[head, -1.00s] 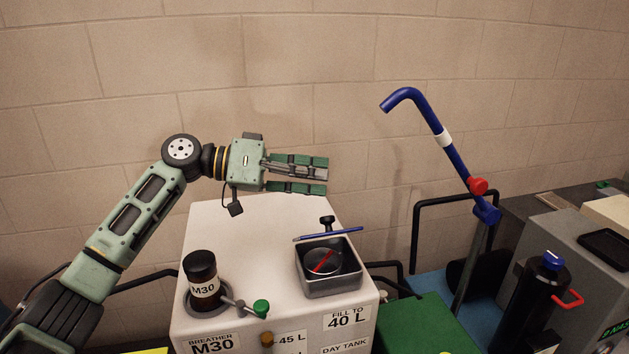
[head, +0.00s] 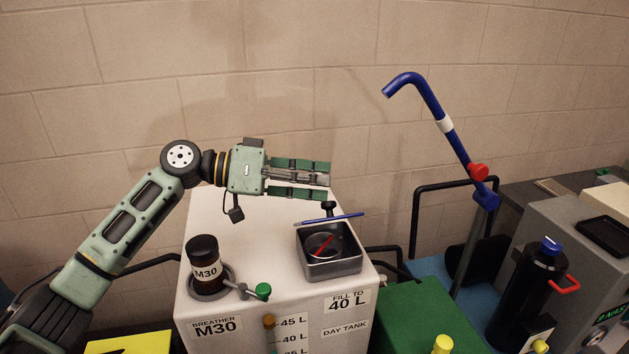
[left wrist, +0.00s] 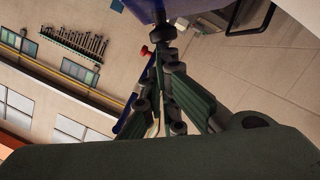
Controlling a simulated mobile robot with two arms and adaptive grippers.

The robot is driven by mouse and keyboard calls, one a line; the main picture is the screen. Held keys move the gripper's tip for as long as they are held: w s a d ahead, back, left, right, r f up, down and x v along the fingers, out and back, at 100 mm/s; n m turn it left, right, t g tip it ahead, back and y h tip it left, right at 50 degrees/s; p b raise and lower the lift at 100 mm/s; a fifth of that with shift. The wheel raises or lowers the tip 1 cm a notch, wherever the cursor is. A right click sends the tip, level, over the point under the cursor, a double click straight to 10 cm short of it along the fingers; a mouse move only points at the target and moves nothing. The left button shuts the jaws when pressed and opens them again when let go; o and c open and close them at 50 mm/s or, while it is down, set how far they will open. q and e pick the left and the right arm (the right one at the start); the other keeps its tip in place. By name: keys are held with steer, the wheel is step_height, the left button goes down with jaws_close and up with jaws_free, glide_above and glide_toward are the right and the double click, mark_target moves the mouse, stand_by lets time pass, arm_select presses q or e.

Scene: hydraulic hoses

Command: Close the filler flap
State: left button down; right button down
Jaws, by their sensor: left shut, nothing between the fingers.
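The filler flap (head: 335,219) shows as a thin blue edge along the back of a square metal filler box, apparently standing open and seen nearly edge-on. A black knob (head: 328,208) shows just behind it. The open filler box (head: 332,268) sits on the white day tank (head: 270,217), with a dark round opening and a red strip inside. My left gripper (head: 328,181) is shut and empty, pointing right, above the knob in the picture; I cannot tell whether they touch. Its dark fingers (left wrist: 180,100) also show in the left wrist view. My right gripper is not in view.
A black M30 breather (head: 203,262) and a green-knobbed lever (head: 262,291) stand on the tank's left side. A blue bent pipe (head: 430,105) rises at right. A black cylinder with a red handle (head: 528,300) stands at the right. The wall (head: 300,60) is behind.

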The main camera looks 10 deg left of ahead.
arm_select(q)
steer(key=shift+s+d+f, duration=0.1)
steer(key=shift+s, duration=0.05)
steer(key=s+f+m+b, duration=0.1)
steer(key=b, duration=0.1)
steer(key=s+d+f+m+b, duration=0.1)
steer(key=s+b, duration=0.1)
steer(key=b, duration=0.1)
steer(key=s+f+m+t+b, duration=0.1)
steer(key=m+b, duration=0.1)
steer(key=shift+s+d+y+b, duration=0.25)
steer(key=shift+d+y+b, duration=0.1)
steer(key=shift+d+y, duration=0.05)
steer(key=shift+s+d+f+m+t+b, duration=0.25)
steer(key=shift+s+f+m+b, duration=0.25)
steer(key=shift+b, duration=0.25)
steer(key=shift+s+d+f+m+t+b, duration=0.15)
steer(key=shift+s+f+m+t+b, duration=0.2)
steer(key=shift+s+m+b, duration=0.3)
steer(key=shift+w, duration=0.15)
